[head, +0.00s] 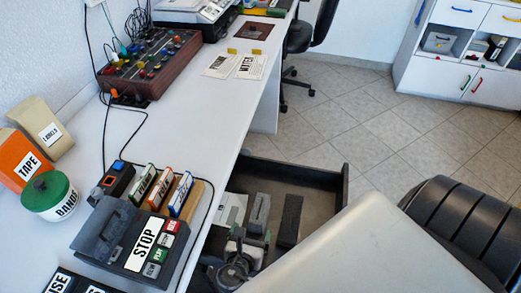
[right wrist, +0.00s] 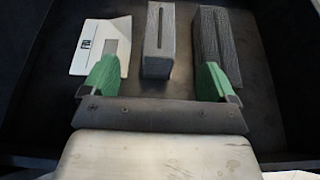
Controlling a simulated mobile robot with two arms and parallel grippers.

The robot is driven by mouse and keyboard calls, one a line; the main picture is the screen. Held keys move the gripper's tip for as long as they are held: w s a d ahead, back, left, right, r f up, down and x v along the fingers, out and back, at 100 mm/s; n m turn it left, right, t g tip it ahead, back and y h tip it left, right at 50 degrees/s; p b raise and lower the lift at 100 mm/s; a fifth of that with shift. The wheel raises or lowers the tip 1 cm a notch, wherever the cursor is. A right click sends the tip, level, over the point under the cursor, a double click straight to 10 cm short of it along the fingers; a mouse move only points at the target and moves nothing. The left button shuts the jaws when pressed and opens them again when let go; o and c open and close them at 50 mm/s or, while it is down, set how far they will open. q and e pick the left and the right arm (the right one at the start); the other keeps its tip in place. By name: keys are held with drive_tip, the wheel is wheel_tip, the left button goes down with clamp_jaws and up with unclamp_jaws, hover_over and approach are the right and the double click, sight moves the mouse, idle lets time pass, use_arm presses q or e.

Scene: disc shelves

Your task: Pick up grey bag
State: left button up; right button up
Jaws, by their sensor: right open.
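My right gripper (head: 250,234) is open and empty over the open drawer, its green fingertips spread apart. In the right wrist view the gripper (right wrist: 157,76) points at a grey slotted item (right wrist: 158,40), which lies ahead of and between the fingertips. This grey item (head: 259,210) may be the grey bag; I cannot tell for sure. A darker grey ribbed block (head: 289,220) lies to its right, also in the right wrist view (right wrist: 218,42). A white flat box (head: 232,206) lies to its left, also in the right wrist view (right wrist: 100,48). My left gripper is not in view.
The dark drawer (head: 335,180) stands out from under the white desk (head: 215,120). On the desk are a STOP box (head: 142,243), a beige LABELS bag (head: 40,125), a TAPE box (head: 25,160) and a BANDS jar (head: 48,195). Tiled floor (head: 375,130) lies clear beyond.

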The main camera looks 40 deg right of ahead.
sight(259, 212)
drive_tip(key=x, duration=0.2)
drive_tip(key=shift+w+d+f, duration=0.2)
drive_tip(key=shift+f, duration=0.05)
drive_tip(key=shift+w+d+f, duration=0.15)
drive_tip(key=shift+w+d, duration=0.15)
drive_tip(key=shift+d, duration=0.05)
drive_tip(key=b+x, duration=0.1)
drive_tip(key=x, duration=0.4)
drive_tip(key=shift+w+d, duration=0.1)
drive_tip(key=shift+w, duration=0.05)
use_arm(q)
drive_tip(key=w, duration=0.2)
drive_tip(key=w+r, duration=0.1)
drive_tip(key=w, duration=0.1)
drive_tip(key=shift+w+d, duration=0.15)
use_arm(e)
drive_tip(key=shift+c, duration=0.3)
drive_tip(key=c, duration=1)
drive_tip(key=shift+c, duration=0.2)
